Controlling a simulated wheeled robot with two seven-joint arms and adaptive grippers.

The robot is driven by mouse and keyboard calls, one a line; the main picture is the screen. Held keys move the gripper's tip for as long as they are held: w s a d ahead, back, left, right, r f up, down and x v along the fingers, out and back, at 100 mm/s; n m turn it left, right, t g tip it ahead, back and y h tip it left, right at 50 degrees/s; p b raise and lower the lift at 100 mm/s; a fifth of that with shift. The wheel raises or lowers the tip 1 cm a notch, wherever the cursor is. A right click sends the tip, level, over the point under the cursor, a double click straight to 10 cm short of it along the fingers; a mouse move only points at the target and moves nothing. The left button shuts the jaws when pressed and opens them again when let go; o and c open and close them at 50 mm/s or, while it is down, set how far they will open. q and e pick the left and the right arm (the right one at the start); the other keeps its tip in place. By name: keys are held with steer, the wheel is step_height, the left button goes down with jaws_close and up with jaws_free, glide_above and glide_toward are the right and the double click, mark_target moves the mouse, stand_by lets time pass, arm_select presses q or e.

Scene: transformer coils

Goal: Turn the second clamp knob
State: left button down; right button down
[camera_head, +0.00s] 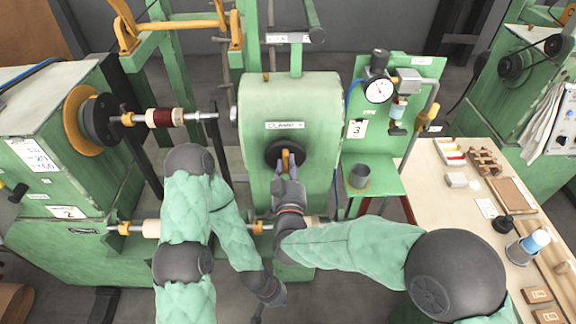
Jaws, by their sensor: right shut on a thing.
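The clamp knob (285,154), a black disc with an orange grip bar, sits on the front of the green housing (314,110) under a label (285,125) that seems to read "CLAMP". My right gripper (287,168) reaches up to it from below and is shut on its orange bar; the fingers hide the lower part of the knob. My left gripper (260,310) hangs low at the bottom of the view, away from the knob. Its fingers are small and dark, and I cannot tell whether they are open.
A shaft with a dark red coil (165,118) runs from the left machine towards the housing. A lower shaft (150,229) passes behind my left arm. A green gauge panel (420,80) stands right of the housing. A bench (440,190) with trays and parts fills the right.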

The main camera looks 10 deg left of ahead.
steer(key=shift+f, duration=0.15)
steer(key=c, duration=1)
jaws_free()
steer(key=v, duration=1.2)
